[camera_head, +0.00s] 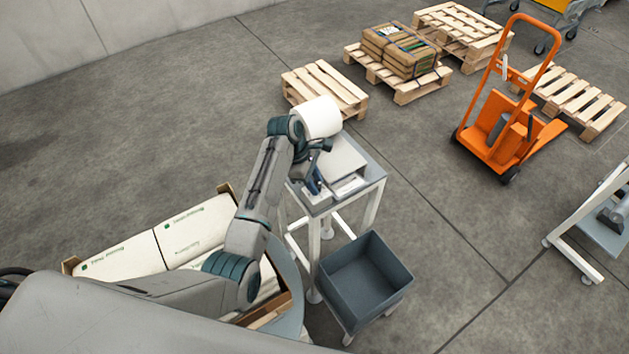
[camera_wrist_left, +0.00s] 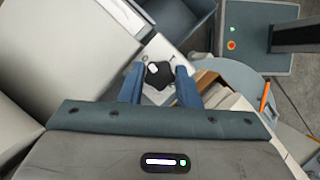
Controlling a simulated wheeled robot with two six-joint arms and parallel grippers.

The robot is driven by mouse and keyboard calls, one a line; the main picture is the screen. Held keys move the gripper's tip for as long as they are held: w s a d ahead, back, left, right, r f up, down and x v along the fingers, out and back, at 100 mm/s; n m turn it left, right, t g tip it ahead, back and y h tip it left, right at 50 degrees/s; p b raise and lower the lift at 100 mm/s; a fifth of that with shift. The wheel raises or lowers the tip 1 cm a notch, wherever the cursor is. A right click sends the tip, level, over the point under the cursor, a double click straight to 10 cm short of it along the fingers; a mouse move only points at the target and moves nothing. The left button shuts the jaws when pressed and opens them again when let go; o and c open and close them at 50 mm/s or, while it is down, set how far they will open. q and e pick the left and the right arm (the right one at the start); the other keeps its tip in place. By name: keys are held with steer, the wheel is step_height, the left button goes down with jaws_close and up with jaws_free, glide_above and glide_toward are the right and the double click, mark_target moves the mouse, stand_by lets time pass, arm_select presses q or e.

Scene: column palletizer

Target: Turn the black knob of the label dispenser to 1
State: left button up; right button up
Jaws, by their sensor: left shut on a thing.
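The label dispenser (camera_head: 343,160) is a pale box with a large white roll (camera_head: 317,117), standing on a small grey-topped table. Its black knob (camera_wrist_left: 159,79) shows in the left wrist view, with a white mark on its upper left part. My left gripper (camera_head: 314,186) reaches down at the dispenser's front. In the left wrist view its two blue fingers (camera_wrist_left: 160,73) stand on either side of the knob and are shut on it. In the head view the knob is hidden by the gripper, and the dial's numbers cannot be read. My right gripper is not in view.
A dark grey bin (camera_head: 366,278) stands in front of the table (camera_head: 374,172). An open carton with white boxes (camera_head: 195,226) is beside it on the left. Wooden pallets (camera_head: 326,88) and an orange hand truck (camera_head: 508,130) stand farther back.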

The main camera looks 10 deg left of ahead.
arm_select(q)
steer(key=m, duration=0.2)
steer(key=m+g, duration=0.1)
steer(key=m, duration=0.1)
steer(key=shift+w+g, duration=0.15)
steer(key=shift+g, duration=0.15)
steer(key=m+g+y, duration=0.1)
steer(key=m, duration=0.2)
steer(key=shift+w+d+m, duration=0.1)
steer(key=shift+m, duration=0.3)
steer(key=m+y, duration=0.1)
steer(key=m, duration=0.1)
steer(key=m+g, duration=0.1)
steer(key=m, duration=0.1)
steer(key=shift+r+y, duration=0.1)
steer(key=shift+y, duration=0.3)
steer(key=m+y, duration=0.1)
steer(key=m, duration=0.2)
steer(key=shift+w+d, duration=0.1)
steer(key=shift+d, duration=0.05)
steer(key=shift+m+y, duration=0.3)
steer(key=shift+m, duration=0.8)
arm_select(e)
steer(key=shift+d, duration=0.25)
arm_select(q)
steer(key=o, duration=0.7)
